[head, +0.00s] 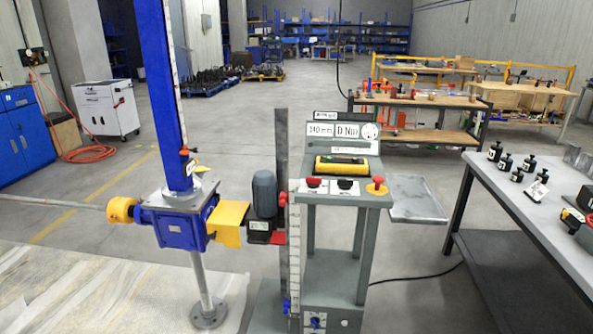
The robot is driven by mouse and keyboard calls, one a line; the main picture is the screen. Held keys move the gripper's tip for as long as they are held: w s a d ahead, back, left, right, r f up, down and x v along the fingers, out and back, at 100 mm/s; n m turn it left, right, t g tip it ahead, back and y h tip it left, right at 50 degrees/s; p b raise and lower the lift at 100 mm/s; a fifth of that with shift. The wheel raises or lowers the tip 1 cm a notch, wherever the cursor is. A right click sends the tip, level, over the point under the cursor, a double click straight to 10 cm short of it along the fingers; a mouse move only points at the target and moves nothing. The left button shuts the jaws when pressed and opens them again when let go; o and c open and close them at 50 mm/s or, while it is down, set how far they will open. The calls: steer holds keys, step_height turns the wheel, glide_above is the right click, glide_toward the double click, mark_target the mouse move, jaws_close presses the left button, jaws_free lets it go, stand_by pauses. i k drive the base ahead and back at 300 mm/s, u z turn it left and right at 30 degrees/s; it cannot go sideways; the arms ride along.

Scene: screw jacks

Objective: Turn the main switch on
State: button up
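A grey control stand (365,235) stands in the middle. Its sloped top carries a yellow-framed device (341,165) with a dark and green face. On the ledge below are a red button (313,182), a black button (345,184) and a red mushroom knob (376,186) on a yellow base. Low on the stand, a small blue knob or handle (315,322) sits on a white plate, with a pale round part (344,323) to its right. I cannot tell for sure which is the main switch, or its position. My gripper is not in view.
A blue screw jack (175,222) with a tall blue column, yellow guard and side shaft stands left of the stand. A grey shelf (416,199) juts out right. A table (545,215) with small black parts fills the right. A black cable crosses the floor between.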

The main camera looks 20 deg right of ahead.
mark_target(313, 183)
steer(key=u, duration=0.8)
steer(key=i, duration=0.85)
steer(key=u, duration=0.55)
